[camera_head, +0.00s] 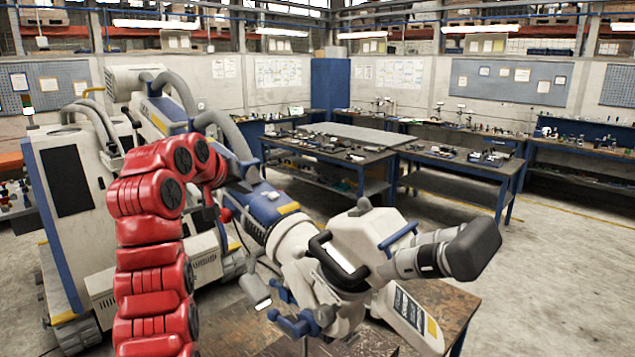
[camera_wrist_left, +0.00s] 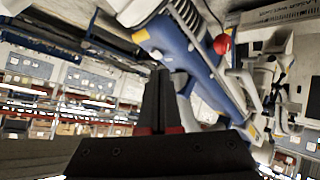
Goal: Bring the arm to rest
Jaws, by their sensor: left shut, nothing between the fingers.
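The microscope arm (camera_head: 262,207) is white and blue and slants down from the tall white cabinet unit (camera_head: 68,175) at the left. Its white head (camera_head: 365,238), with black handles and a dark-capped eyepiece (camera_head: 470,250), hangs at the centre right over a worn table. My red left arm rises in front of the cabinet and bends over near the microscope arm. My left gripper shows in the left wrist view (camera_wrist_left: 160,85), with dark fingers shut and empty. The blue and white arm (camera_wrist_left: 190,60) and a red knob (camera_wrist_left: 222,44) lie beyond it, apparently untouched. My right gripper is out of view.
The worn brown table (camera_head: 445,300) stands under the microscope head. Dark workbenches (camera_head: 340,150) with small parts stand farther back. Open concrete floor (camera_head: 570,270) lies to the right. Hoses (camera_head: 215,125) loop over the upper arm.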

